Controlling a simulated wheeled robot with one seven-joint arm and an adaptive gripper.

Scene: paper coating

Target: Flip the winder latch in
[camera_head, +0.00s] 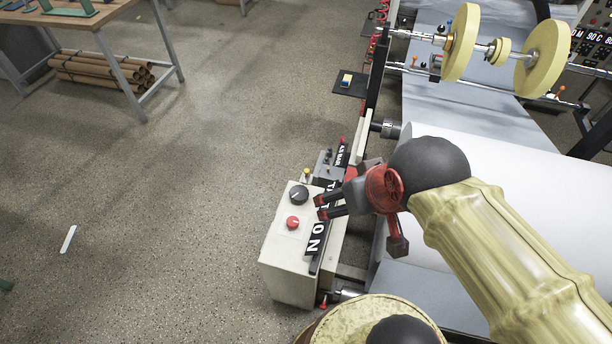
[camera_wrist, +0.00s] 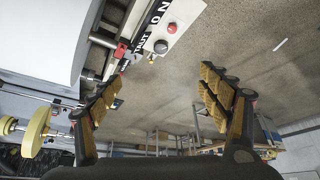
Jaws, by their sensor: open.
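I cannot tell for sure which part is the winder latch. A small red-ended part (camera_head: 323,301) shows at the lower edge of the white control box (camera_head: 283,262), and a red part (camera_wrist: 120,50) shows beside the lettered strip in the wrist view. The wide white roll (camera_head: 490,165) lies right of the box, partly behind my arm. My gripper (camera_head: 320,207) is over the right side of the box, by the black lettered strip (camera_head: 315,238). In the wrist view, its fingers (camera_wrist: 160,76) stand wide apart with nothing between them.
The box carries a black knob (camera_head: 299,194) and a red button (camera_head: 293,222). Yellow discs (camera_head: 460,42) sit on a shaft at the back right. A table (camera_head: 85,28) with cardboard tubes (camera_head: 95,72) below stands at the far left. The floor left of the box is mostly clear.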

